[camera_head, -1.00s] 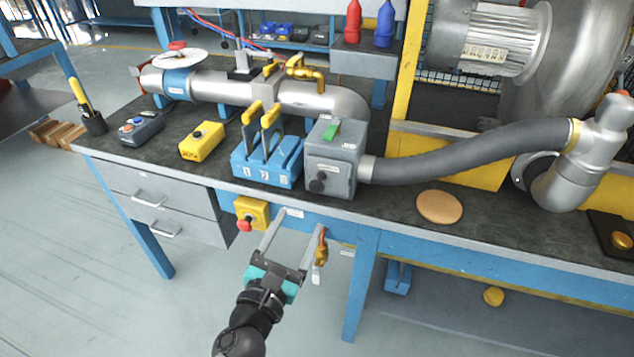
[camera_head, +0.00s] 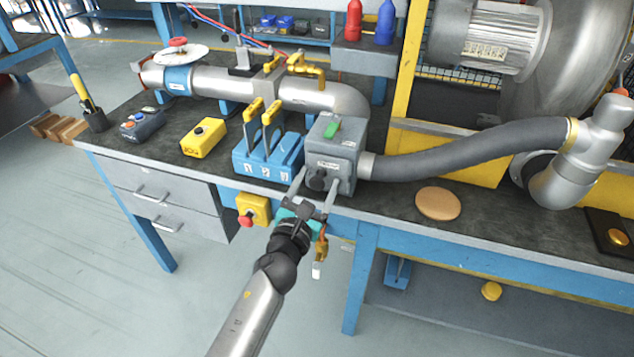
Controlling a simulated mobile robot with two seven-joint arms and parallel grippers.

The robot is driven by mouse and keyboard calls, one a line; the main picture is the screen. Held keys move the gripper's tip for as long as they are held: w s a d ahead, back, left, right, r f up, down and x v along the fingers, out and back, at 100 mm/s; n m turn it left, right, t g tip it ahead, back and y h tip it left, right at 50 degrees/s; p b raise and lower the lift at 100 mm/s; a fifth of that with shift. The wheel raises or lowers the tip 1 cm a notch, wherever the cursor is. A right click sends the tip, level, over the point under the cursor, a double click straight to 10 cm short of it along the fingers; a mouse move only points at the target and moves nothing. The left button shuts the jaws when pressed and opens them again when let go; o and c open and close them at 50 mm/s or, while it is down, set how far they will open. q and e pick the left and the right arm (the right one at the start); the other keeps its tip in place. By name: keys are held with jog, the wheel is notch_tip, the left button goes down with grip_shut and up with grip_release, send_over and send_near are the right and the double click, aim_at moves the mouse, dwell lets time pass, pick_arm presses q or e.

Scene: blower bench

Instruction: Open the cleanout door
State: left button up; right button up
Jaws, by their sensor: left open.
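A grey box (camera_head: 345,165) stands near the bench's front edge, with a green piece on top, a small label and a dark round knob (camera_head: 317,180) on its front face. I cannot tell from the picture whether this box carries the cleanout door. A grey hose (camera_head: 460,150) joins its right side. My left gripper (camera_head: 316,184) is open in front of the box, its two fingers pointing up on either side of the knob. I cannot tell whether they touch it. My right gripper does not show.
Left of the box stands a blue block (camera_head: 262,168) with yellow-handled levers. A yellow box with a red button (camera_head: 252,209) is on the bench front. A brass-coloured handle (camera_head: 321,245) hangs below the gripper. A tan disc (camera_head: 437,203) lies on the bench top (camera_head: 395,210).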

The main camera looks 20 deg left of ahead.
pick_arm(q)
jog(key=shift+c, duration=0.3)
grip_shut()
dwell(0.3)
dwell(0.8)
